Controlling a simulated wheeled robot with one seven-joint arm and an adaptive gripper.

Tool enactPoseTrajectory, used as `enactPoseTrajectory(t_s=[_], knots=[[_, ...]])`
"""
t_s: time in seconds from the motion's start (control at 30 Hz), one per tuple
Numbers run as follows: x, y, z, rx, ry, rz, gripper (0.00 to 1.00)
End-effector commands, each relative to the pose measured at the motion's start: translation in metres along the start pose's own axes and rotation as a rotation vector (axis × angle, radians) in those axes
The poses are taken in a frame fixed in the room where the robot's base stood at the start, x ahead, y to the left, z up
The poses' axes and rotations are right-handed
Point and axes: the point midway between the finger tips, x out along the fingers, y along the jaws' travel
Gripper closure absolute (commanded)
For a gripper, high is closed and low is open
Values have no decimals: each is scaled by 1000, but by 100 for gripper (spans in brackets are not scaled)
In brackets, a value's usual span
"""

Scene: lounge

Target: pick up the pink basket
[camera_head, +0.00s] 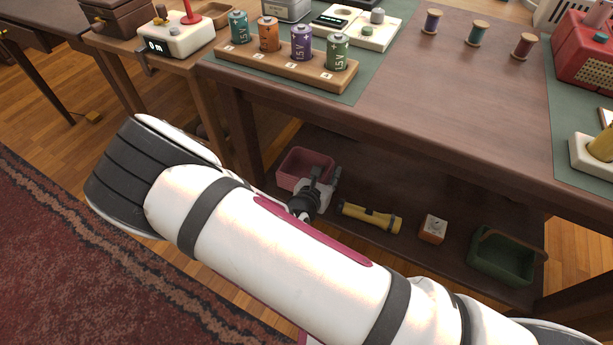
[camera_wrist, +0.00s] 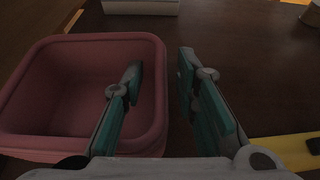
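The pink basket (camera_head: 306,160) sits on the lower shelf under the table, at the shelf's left side. In the wrist view the empty-looking pink basket (camera_wrist: 40,85) fills the left half. My gripper (camera_head: 323,176) is at the basket's right side in the head view. In the wrist view my gripper (camera_wrist: 160,68) is open, with one finger over or inside the basket and the other outside its right wall. The wall stands between the fingers; I see a gap on the right finger's side. Whether the left finger touches the wall is unclear.
On the same shelf to the right are a yellow flashlight (camera_head: 371,217), a small orange and white box (camera_head: 433,229) and a green basket (camera_head: 503,257). The tabletop (camera_head: 420,80) overhangs the shelf. A battery rack (camera_head: 285,68) stands on it near the front edge.

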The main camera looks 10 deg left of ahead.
Motion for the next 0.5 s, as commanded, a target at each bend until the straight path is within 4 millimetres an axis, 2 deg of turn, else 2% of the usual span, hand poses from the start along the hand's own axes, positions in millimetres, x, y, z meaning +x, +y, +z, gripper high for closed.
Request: enactPoseTrajectory(t_s=[0.1, 0.2, 0.23, 0.5], knots=[[0, 0, 0, 0, 0, 0, 75], [0, 0, 0, 0, 0, 0, 97], [-1, 0, 0, 0, 0, 0, 100], [-1, 0, 0, 1, 0, 0, 100]])
